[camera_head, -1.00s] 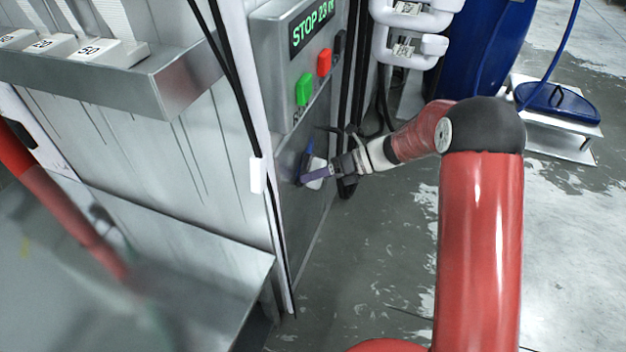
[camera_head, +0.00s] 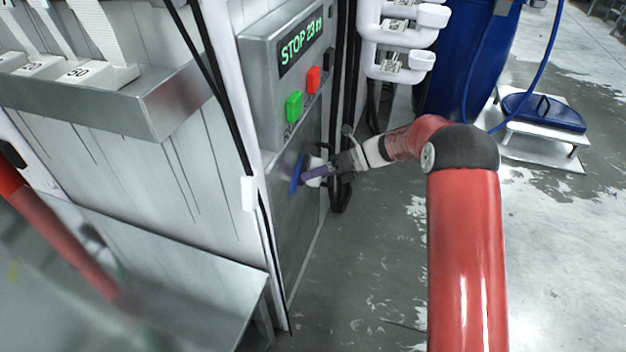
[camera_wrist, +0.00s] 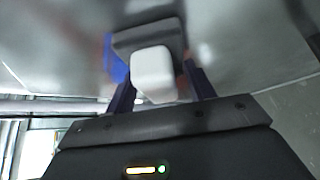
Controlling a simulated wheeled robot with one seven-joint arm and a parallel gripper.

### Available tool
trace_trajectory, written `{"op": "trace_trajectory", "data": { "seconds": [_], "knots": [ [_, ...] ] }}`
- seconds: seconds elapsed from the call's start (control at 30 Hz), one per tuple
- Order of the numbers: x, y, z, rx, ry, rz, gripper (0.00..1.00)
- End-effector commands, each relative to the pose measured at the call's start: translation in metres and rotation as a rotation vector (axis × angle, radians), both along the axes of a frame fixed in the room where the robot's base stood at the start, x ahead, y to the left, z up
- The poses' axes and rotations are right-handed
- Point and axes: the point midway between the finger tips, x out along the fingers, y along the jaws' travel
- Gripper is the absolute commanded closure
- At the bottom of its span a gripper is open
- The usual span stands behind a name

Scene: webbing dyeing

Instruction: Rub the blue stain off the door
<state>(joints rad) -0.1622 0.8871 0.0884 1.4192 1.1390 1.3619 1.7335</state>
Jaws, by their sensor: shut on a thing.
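The grey metal door (camera_head: 290,235) stands below the control box. A blue stain (camera_head: 296,174) shows on it as an upright streak, just left of my gripper (camera_head: 312,172). In the wrist view the stain (camera_wrist: 116,62) shows to the left of a white block with a dark grey pad (camera_wrist: 153,74). My gripper's purple fingers (camera_wrist: 158,90) are shut on the white block, one on each side. The pad faces the door and looks to be against it, though exact contact is hard to tell. The block hides part of the door behind it.
The control box (camera_head: 285,75) with green and red buttons sits just above. Black cables (camera_head: 340,110) and white holders (camera_head: 395,40) are to the right. A steel ledge (camera_head: 230,275) juts out at lower left.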

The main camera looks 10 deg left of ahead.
Motion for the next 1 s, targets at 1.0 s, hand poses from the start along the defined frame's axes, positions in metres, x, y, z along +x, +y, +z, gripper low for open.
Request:
{"op": "trace_trajectory", "data": {
  "seconds": [1.0],
  "knots": [
    [-0.022, 0.001, 0.001, 0.000, -0.001, 0.000, 0.64]
  ]
}}
